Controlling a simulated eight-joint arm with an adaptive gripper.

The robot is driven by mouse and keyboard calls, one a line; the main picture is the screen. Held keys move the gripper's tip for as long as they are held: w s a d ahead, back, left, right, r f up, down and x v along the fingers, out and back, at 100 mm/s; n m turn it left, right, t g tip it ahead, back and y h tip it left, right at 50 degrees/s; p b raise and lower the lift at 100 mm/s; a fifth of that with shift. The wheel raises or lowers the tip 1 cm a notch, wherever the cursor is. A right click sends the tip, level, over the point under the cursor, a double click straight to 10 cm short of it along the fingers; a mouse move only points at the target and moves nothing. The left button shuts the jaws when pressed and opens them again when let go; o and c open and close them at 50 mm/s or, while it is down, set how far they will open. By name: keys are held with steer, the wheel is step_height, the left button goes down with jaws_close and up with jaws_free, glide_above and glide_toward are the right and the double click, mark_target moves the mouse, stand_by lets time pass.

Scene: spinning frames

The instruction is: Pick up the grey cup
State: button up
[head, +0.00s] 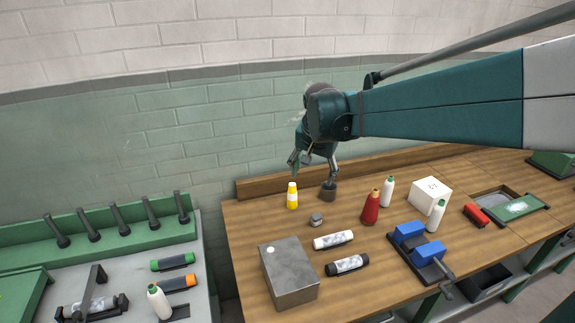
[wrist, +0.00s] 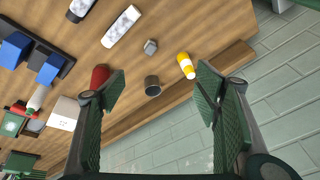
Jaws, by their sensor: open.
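The grey cup (head: 328,194) is a small dark grey cylinder standing on the wooden bench near its back ledge. In the wrist view the cup (wrist: 152,87) appears between my two fingers, beyond their tips. My gripper (head: 313,169) is open and empty, with its fingers pointing down. One finger hangs close above the cup in the head view; the exact gap is hard to tell. The wrist view shows both fingers of my gripper (wrist: 161,88) spread wide apart.
A yellow-and-white bottle (head: 292,196) stands left of the cup, and a small grey block (head: 316,220) lies in front. A red bottle (head: 371,207) and white bottles stand to the right. A metal box (head: 289,275) and two lying tubes are nearer. The wooden ledge (head: 260,186) runs behind.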

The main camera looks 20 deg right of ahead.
steer(key=w+d+f+m+g+p, duration=0.1)
steer(key=w+d+f+m, duration=0.1)
steer(key=w+d+f, duration=0.35)
steer(key=w+d+f+m+g, duration=0.1)
steer(key=w+d+f+m, duration=0.2)
steer(key=w, duration=0.6)
steer(key=m+g, duration=0.2)
steer(key=m, duration=0.2)
glide_above(328, 192)
steer(key=w, duration=0.3)
step_height(328, 192, down, 14)
steer(key=shift+d+f+p, duration=0.1)
steer(key=shift+d+p, duration=0.3)
steer(key=shift+p, duration=0.05)
steer(key=shift+d+f, duration=0.2)
steer(key=shift+f, duration=1.1)
steer(key=shift+w+d+f, duration=0.1)
steer(key=shift+d+f, duration=0.1)
steer(key=shift+f, duration=1.1)
steer(key=shift+d+f, duration=0.2)
steer(key=shift+f, duration=1.05)
